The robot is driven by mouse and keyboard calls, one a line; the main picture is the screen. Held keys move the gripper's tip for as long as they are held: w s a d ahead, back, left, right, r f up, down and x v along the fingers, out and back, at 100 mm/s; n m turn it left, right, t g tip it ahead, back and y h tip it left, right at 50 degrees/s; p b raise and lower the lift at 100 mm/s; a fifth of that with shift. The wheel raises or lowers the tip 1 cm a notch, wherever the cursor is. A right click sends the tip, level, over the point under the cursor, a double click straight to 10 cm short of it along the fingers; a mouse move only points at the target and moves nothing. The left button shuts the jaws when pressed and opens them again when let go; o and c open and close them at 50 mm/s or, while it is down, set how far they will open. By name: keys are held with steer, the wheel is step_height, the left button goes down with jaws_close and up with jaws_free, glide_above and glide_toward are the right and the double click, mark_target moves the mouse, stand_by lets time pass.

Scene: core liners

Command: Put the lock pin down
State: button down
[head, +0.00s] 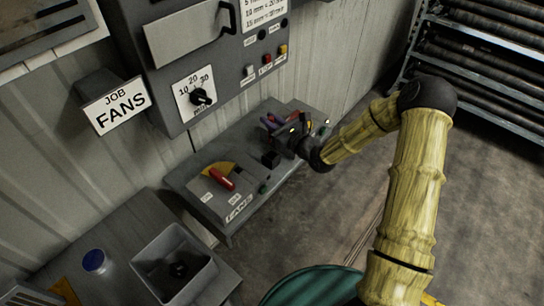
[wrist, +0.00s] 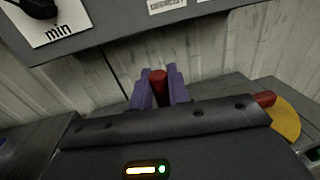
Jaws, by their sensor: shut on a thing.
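My gripper (head: 271,121) is over the far part of the low grey console along the wall in the head view. In the wrist view its two purple fingers (wrist: 159,88) are shut on a red piece (wrist: 158,78), which looks like the lock pin. Only its short red end shows between the fingers; the rest is hidden. I cannot tell whether the pin touches anything below. On the nearer part of the console (head: 236,205), labelled FANS, a red handle (head: 221,179) lies by a yellow sector (head: 232,170).
A grey control box (head: 215,75) with a dial (head: 201,97) and buttons hangs above the console. A JOB FANS sign (head: 117,106) is left of it. A grey open bin (head: 172,262) with a dark item and a blue-capped container (head: 95,262) stand at lower left.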

steer(key=shift+f, duration=2.7)
steer(key=shift+f+p, duration=0.45)
steer(key=shift+f, duration=1.65)
steer(key=shift+f, duration=0.15)
steer(key=c, duration=1.3)
jaws_free()
steer(key=shift+c, duration=0.2)
